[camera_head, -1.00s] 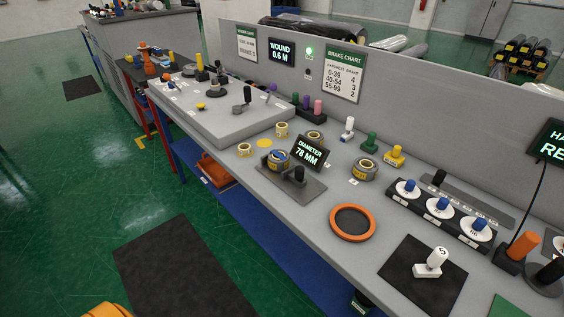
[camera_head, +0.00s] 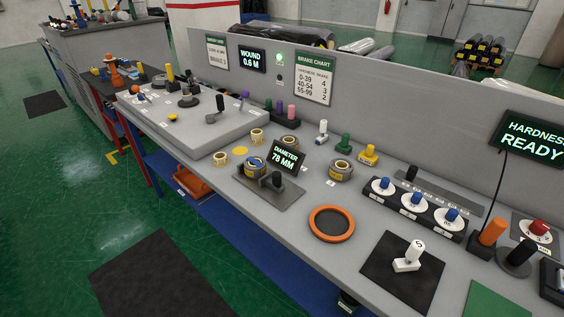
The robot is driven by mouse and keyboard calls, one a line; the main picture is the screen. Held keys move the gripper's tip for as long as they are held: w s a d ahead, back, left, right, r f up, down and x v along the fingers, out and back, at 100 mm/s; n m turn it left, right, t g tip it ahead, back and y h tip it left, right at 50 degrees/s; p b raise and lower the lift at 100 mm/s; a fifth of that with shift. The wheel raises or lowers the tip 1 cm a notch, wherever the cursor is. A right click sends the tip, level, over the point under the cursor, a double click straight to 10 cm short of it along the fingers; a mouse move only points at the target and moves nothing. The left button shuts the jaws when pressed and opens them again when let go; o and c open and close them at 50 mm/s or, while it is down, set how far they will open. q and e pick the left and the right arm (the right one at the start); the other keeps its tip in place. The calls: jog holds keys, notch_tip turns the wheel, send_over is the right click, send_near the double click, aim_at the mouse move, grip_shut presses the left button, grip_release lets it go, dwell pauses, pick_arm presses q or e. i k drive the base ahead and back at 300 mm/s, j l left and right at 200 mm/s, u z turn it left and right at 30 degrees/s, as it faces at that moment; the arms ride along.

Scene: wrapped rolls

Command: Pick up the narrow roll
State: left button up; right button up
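Several wrapped rolls with yellow bands stand on the grey bench. Two small pale rolls are near the raised grey platform: one small roll (camera_head: 220,158) at its front corner and another small roll (camera_head: 257,136) behind it. A wider, low grey-and-yellow roll (camera_head: 341,170) sits right of the diameter display, and a similar roll (camera_head: 290,143) is partly hidden behind that display. Another roll (camera_head: 255,168) with blue and yellow sits on the diameter gauge. I cannot tell for certain which is the narrow roll. Neither of my grippers is in view.
The diameter display (camera_head: 287,160) reads 78 MM. Green floor (camera_head: 60,210) lies open in front.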

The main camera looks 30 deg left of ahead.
aim_at(255, 167)
jog(key=i+j+z, duration=0.2)
jog(key=j+z, duration=0.15)
jog(key=j, duration=0.7)
jog(key=j+z, duration=0.35)
jog(key=j, duration=0.7)
jog(key=j+z, duration=0.35)
jog(key=j, duration=0.7)
